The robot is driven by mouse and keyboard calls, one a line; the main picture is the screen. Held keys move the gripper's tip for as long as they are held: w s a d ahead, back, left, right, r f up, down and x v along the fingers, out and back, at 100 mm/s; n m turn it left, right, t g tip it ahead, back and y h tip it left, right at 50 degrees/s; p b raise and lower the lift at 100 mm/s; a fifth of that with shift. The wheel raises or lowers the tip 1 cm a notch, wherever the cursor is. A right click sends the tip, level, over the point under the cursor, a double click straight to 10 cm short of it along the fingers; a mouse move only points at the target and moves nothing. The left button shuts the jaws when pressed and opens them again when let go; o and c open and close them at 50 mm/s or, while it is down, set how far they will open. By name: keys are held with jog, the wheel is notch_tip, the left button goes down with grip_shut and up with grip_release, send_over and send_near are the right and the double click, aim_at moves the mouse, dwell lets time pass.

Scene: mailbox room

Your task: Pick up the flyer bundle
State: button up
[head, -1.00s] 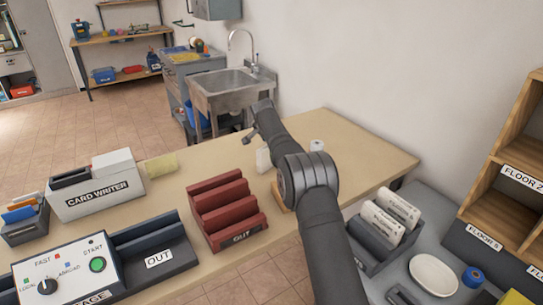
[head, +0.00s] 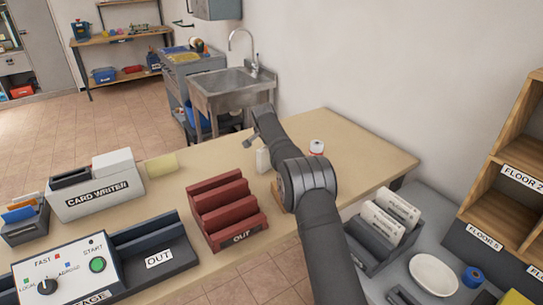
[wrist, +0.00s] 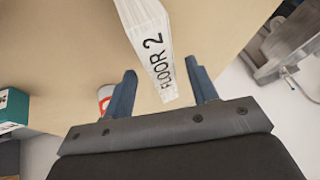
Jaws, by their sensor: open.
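A white flyer bundle marked "FLOOR 2" (wrist: 153,45) shows in the wrist view. Its near end lies between the two fingers of my gripper (wrist: 163,92), with a gap on both sides. My gripper is open and holds nothing. In the head view, my gripper (head: 250,141) is over the far part of the beige table, beside a small white upright thing (head: 262,160) that seems to be this bundle. My arm hides part of that area. Two more white bundles (head: 390,216) stand in a dark rack at the right.
A red-and-white roll (head: 317,147) stands on the beige table (head: 375,165), right of my arm. A red OUT rack (head: 228,212) and a white card writer box (head: 95,190) are to the left. A white dish (head: 434,274) and wooden floor shelves (head: 515,140) are at the right.

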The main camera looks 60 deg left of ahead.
grip_shut()
jog(key=shift+r, duration=0.1)
dwell(0.3)
